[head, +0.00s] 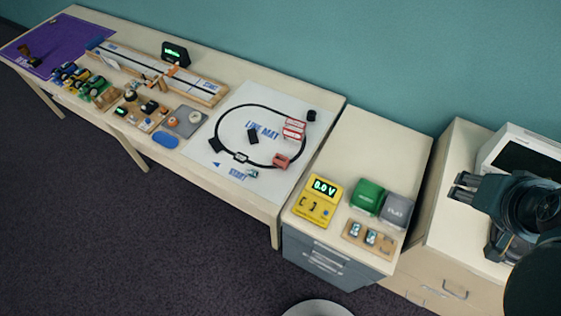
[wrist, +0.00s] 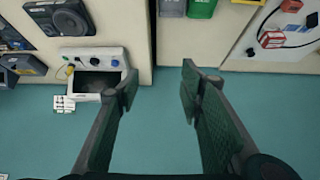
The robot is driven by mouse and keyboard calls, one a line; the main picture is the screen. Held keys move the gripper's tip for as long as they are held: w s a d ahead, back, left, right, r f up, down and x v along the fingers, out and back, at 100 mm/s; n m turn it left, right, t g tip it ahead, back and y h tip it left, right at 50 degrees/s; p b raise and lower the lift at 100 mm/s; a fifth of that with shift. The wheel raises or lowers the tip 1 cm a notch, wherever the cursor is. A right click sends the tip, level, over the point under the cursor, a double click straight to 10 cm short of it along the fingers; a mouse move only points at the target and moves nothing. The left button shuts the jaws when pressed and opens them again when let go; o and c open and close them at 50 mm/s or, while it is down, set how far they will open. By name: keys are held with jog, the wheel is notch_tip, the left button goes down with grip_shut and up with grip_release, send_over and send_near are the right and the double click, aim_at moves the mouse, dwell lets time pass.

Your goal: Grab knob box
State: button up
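I cannot tell for sure which thing is the knob box. A grey box with an orange round knob-like part (head: 185,121) sits on the long table, left of the line mat. A wooden board with several small knob-like parts (head: 140,108) lies beside it. In the wrist view a white device with a dark screen and small knobs (wrist: 92,57) stands at the edge of a pale top. My gripper (head: 462,186) is at the right of the head view, above the right cabinet. In the wrist view my gripper (wrist: 158,86) is open, with nothing between its fingers.
The white line mat (head: 215,168) carries a black loop and small blocks. A yellow meter (head: 319,201), a green bin (head: 367,195) and a grey bin (head: 397,209) stand on the middle cabinet. Its back part is clear. A white-framed screen (head: 505,142) stands on the right cabinet.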

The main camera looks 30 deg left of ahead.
jog(key=shift+o, duration=0.2)
jog(key=w+a+f+m+g+y+b, duration=0.15)
jog(key=w+a+f+m+b, duration=0.3)
jog(key=w+a, duration=0.7)
jog(key=m+g+h+b, duration=0.2)
jog(key=m+g+b, duration=0.5)
jog(key=m, duration=0.6)
send_over(280, 159)
jog(key=shift+t+y, duration=0.25)
jog(key=shift+t, duration=0.4)
notch_tip(280, 159, down, 32)
jog(key=shift+d+f+b, duration=0.1)
jog(key=shift+b, duration=0.3)
jog(key=shift+f, duration=0.1)
